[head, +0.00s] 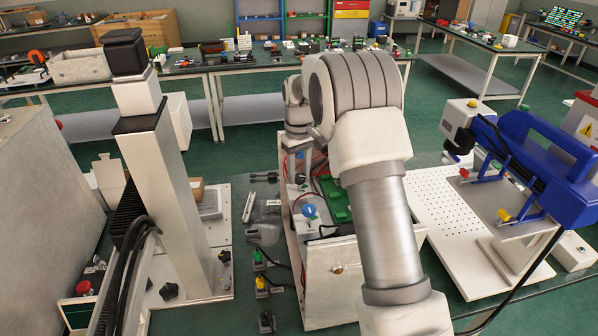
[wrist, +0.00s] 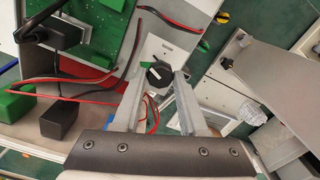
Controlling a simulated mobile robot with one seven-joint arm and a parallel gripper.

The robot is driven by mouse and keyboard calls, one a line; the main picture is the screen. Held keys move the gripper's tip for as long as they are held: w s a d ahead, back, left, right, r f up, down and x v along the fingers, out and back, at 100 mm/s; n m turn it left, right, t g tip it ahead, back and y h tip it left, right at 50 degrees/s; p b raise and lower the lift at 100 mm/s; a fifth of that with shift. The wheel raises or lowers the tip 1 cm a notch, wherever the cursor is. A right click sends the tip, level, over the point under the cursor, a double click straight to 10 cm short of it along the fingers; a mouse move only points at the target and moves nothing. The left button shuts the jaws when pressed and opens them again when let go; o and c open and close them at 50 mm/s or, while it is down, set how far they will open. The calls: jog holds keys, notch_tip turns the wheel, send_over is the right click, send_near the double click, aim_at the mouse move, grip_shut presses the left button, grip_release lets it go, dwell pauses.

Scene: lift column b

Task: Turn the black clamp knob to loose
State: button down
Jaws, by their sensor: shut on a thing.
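A round black knob (wrist: 160,74) with a pale mark sits by a white plate in the wrist view. My gripper (wrist: 159,80) has its two grey fingers on either side of this knob, shut on it. I cannot read which setting the knob points to. In the head view my arm bends over an open white box, and my fingertips and this knob are hidden. A tall lift column (head: 172,200) with a black cap stands at the left.
The open box (head: 331,285) holds a green board (wrist: 85,28), red and black wires and dark blocks (wrist: 65,122). A blue machine (head: 540,165) stands right on a perforated white plate (head: 450,215). Small parts lie left of the box. Benches line the back.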

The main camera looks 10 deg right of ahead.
aim_at(300, 176)
jog(key=m, duration=0.6)
jog(key=shift+r+m, duration=0.1)
jog(key=shift+m, duration=0.2)
jog(key=m+p, duration=0.1)
jog(key=m, duration=0.5)
jog(key=shift+d, duration=0.1)
jog(key=shift+m, duration=0.4)
jog(key=shift+c, duration=2.2)
grip_release()
notch_tip(300, 176, up, 17)
jog(key=shift+r, duration=0.2)
